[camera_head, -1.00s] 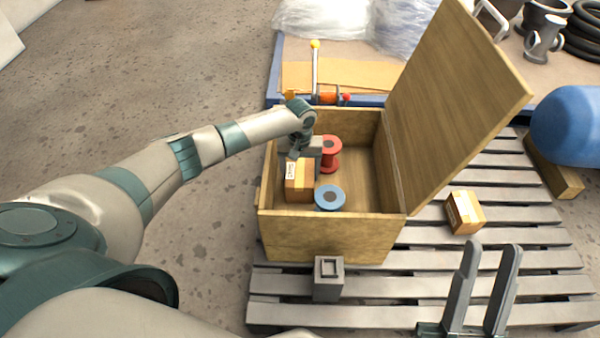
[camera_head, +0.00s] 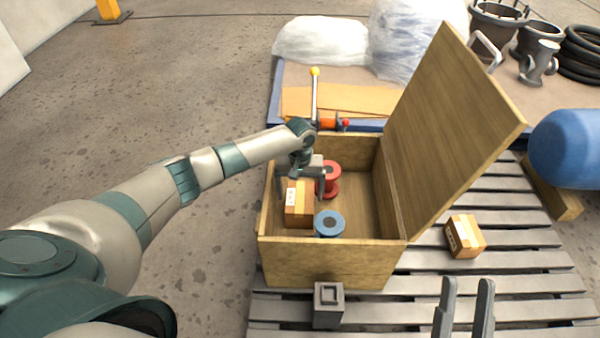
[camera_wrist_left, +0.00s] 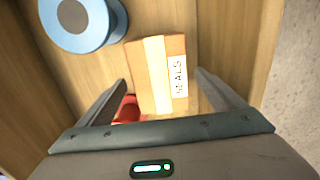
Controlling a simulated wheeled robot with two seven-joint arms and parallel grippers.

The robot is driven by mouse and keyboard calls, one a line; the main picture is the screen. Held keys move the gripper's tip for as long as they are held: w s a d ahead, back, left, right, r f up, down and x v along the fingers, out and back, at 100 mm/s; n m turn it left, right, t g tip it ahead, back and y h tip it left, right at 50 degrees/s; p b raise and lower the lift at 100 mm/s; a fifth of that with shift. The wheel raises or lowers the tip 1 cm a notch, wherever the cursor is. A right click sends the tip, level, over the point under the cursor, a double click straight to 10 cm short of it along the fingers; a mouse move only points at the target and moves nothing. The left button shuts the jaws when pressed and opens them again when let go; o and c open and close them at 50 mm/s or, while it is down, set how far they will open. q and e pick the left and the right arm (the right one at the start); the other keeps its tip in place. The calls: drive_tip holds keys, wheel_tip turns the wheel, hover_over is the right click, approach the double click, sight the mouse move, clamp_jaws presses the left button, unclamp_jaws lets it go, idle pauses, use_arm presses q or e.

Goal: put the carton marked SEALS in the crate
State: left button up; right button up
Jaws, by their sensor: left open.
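The carton marked SEALS (camera_head: 298,206) stands inside the wooden crate (camera_head: 330,262), at its left side. Its label reads SEALS in the left wrist view (camera_wrist_left: 160,75). My left gripper (camera_head: 301,190) is over the carton inside the crate's outline. Its two fingers are apart, one to either side of the carton in the wrist view, with clear gaps to it. My right gripper (camera_head: 464,300) is at the bottom right, over the pallet, its two fingers apart and nothing between them.
A blue spool (camera_head: 329,223) and a red spool (camera_head: 330,178) are also in the crate. The crate's lid (camera_head: 455,125) stands open to the right. Another carton (camera_head: 465,237) and a grey block (camera_head: 328,305) are on the pallet (camera_head: 420,283). A blue cylinder (camera_head: 568,150) is at right.

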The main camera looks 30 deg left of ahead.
use_arm(q)
wheel_tip(320, 180, up, 4)
drive_tip(key=shift+f+p, duration=0.1)
drive_tip(key=shift+p, duration=0.45)
drive_tip(key=shift+r+p, duration=0.75)
drive_tip(key=shift+r, duration=1.95)
use_arm(e)
wheel_tip(320, 180, down, 8)
drive_tip(key=w+a+g+h, duration=0.1)
drive_tip(key=w+g, duration=0.1)
drive_tip(key=g, duration=0.3)
drive_tip(key=shift+w+a+g+h, duration=0.2)
drive_tip(key=shift+w+g+h, duration=0.1)
drive_tip(key=shift+w, duration=0.05)
